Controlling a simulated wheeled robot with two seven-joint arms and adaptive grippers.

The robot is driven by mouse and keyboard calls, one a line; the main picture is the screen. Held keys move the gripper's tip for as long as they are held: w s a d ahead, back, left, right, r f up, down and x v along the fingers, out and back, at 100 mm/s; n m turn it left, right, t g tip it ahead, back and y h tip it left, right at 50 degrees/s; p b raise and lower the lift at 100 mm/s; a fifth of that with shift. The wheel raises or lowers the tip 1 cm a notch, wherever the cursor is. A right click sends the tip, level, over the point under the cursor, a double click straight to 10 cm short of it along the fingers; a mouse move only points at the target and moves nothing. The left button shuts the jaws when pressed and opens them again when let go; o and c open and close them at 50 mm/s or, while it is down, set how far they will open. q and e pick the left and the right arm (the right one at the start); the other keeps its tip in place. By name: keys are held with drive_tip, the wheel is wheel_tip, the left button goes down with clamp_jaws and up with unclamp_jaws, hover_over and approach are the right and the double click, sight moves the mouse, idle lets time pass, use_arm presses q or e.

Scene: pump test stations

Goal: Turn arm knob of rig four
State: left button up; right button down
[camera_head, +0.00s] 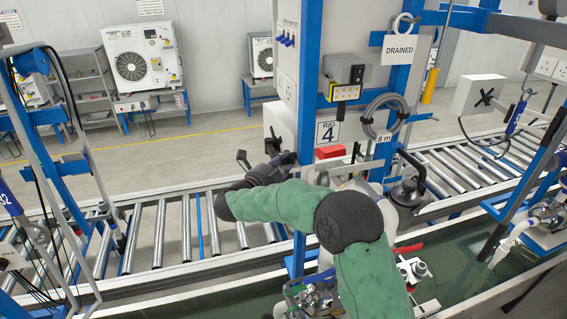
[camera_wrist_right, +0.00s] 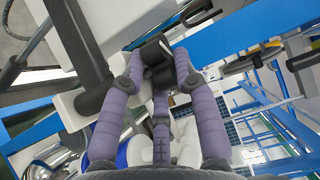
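My right gripper (camera_head: 262,164) is at the end of the green-sleeved arm, just below and in front of this box. In the right wrist view, the purple-grey fingers (camera_wrist_right: 160,75) reach to a black part (camera_wrist_right: 155,50) beside a white surface. Whether they grip it is unclear. My left gripper is not in view.
A roller conveyor (camera_head: 200,232) runs behind the rig, with a green water trough (camera_head: 470,266) in front. A "DRAINED" tag (camera_head: 398,49) and a coiled grey hose (camera_head: 384,113) hang on the post. Another white box with a black star knob (camera_head: 484,97) stands at right.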

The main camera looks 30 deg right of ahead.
drive_tip(key=shift+s+d+f+n+t+y+b, duration=0.15)
drive_tip(key=shift+n+t+y+b, duration=0.2)
drive_tip(key=shift+t+b, duration=0.4)
drive_tip(key=n+t+y+b, duration=0.1)
drive_tip(key=b, duration=0.1)
drive_tip(key=n+t+y+b, duration=0.1)
drive_tip(key=b, duration=0.1)
drive_tip(key=n+t+y+b, duration=0.1)
drive_tip(key=t+b, duration=0.1)
drive_tip(key=shift+s+d+n+y, duration=0.2)
drive_tip(key=shift+s+n+y, duration=0.05)
drive_tip(key=shift+s+n, duration=0.1)
drive_tip(key=shift+n+t+y+b, duration=0.8)
drive_tip(key=shift+t+y+b, duration=0.1)
drive_tip(key=shift+b, duration=0.3)
drive_tip(key=shift+r, duration=0.2)
drive_tip(key=c, duration=0.9)
unclamp_jaws()
drive_tip(key=shift+w, duration=0.1)
drive_tip(key=shift+c, duration=0.2)
